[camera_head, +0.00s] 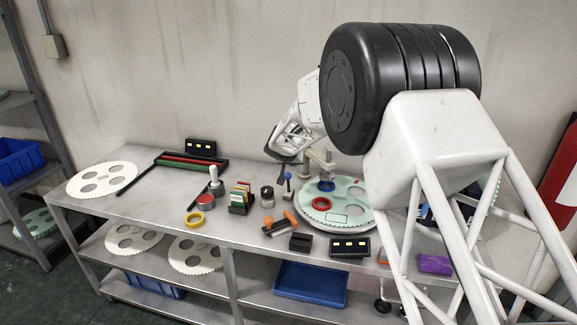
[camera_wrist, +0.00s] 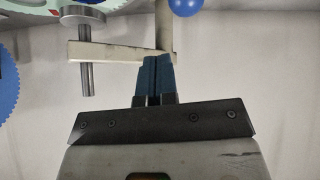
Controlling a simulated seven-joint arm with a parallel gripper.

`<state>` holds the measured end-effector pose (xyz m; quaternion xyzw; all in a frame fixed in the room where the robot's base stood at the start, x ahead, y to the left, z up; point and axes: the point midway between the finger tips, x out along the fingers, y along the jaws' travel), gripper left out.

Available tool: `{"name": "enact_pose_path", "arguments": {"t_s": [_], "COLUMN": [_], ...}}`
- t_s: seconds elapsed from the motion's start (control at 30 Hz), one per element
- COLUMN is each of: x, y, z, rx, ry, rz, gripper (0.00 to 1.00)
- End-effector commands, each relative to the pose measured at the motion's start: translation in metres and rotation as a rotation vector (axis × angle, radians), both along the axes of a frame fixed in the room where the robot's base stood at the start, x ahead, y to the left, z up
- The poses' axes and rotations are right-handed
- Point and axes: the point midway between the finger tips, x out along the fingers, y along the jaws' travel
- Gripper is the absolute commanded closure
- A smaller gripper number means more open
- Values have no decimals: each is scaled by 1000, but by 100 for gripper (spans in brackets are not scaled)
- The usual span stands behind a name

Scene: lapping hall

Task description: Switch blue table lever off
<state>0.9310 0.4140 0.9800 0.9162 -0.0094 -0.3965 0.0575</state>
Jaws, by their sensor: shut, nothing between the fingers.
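The blue lever is a blue ball knob (camera_head: 287,175) on a thin upright stem, standing on the bench just left of the pale green round plate. A blue ball, likely this knob, also shows at the top edge of the wrist view (camera_wrist: 185,6); its stem is out of frame there. My gripper (camera_wrist: 157,62) is shut and empty, its blue-grey fingers side by side, below the ball in the picture and apart from it. In the head view my gripper (camera_head: 282,157) is small and dark, above and behind the lever; its fingertips are hard to make out.
A beige metal arm with a post (camera_wrist: 120,50) lies close beyond my fingertips. The pale green plate (camera_head: 350,213) carries a red ring (camera_head: 321,203) and a blue ring (camera_head: 326,185). An orange-handled tool (camera_head: 290,217) and a black block (camera_head: 300,241) lie in front.

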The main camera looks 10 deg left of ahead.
Motion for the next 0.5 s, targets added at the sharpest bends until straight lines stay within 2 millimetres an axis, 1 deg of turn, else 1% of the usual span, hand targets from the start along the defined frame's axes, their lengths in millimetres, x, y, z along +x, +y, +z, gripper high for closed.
{"name": "enact_pose_path", "arguments": {"t_s": [0.03, 0.2, 0.5], "x": [8, 28, 52], "y": [-1, -6, -10], "z": [3, 17, 35], "rx": [-9, -40, -71], "ry": [13, 76, 231], "rz": [-23, -97, -192], "gripper": [100, 100, 100]}}
